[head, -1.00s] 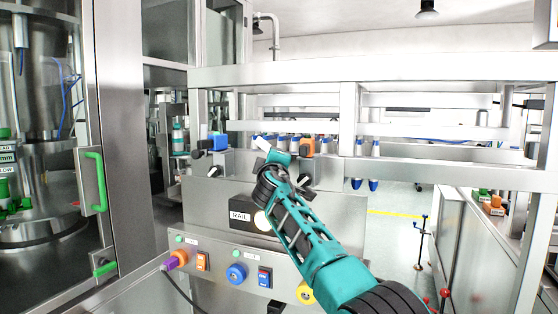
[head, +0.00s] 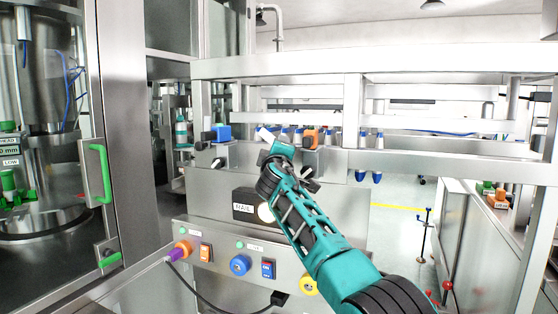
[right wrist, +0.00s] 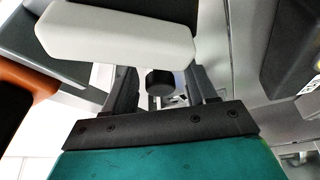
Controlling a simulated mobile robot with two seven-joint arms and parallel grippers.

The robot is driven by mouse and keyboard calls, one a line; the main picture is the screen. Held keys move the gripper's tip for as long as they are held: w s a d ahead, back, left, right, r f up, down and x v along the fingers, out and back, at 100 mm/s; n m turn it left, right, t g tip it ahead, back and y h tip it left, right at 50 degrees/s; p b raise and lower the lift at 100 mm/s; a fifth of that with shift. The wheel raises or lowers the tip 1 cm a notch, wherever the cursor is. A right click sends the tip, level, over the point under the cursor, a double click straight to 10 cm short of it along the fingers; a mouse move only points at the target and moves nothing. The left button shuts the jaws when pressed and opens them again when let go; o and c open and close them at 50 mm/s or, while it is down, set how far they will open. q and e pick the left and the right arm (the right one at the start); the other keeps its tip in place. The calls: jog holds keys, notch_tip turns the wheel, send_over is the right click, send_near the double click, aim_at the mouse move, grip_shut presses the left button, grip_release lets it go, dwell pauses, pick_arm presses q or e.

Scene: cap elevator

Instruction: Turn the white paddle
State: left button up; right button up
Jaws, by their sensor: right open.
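The white paddle (head: 265,134) shows in the head view as a small tilted white bar just above and left of my right gripper (head: 279,148). In the right wrist view the paddle (right wrist: 115,38) is a large white block across the upper left, in front of my right gripper (right wrist: 162,82). The gripper's two dark fingers are spread, with a round black knob (right wrist: 160,82) seen between them. The paddle hides part of the finger ends, so contact cannot be told. My left gripper is not in view.
An orange block (head: 311,138) stands right of the gripper and a blue block (head: 221,133) left of it. Below is a control panel (head: 215,268) with knobs and a hanging black cable. A green-handled door (head: 103,174) is at left.

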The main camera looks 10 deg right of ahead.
jog(key=v, duration=1.2)
jog(key=shift+s, duration=0.35)
jog(key=s+d+f+m+g+y, duration=0.1)
jog(key=s+f, duration=0.3)
jog(key=f, duration=0.7)
jog(key=s+d+f+m+g+y, duration=0.1)
jog(key=s+f+g+y, duration=0.15)
jog(key=f, duration=0.85)
jog(key=s+d+f+m+g+y, duration=0.15)
jog(key=s+f, duration=0.25)
jog(key=f, duration=0.7)
jog(key=s+d+f+m+g, duration=0.1)
jog(key=s+f+m, duration=0.1)
jog(key=s+f, duration=0.3)
jog(key=s+d+f+m+g+y, duration=0.1)
jog(key=s+f, duration=0.4)
jog(key=s, duration=0.7)
jog(key=s+f+m+g, duration=0.1)
jog(key=s+f+m, duration=0.1)
jog(key=s+f, duration=0.3)
jog(key=s, duration=0.3)
jog(key=shift+s+d+f+m+y, duration=0.3)
jog(key=shift+d+f+m, duration=0.05)
jog(key=shift+d, duration=0.05)
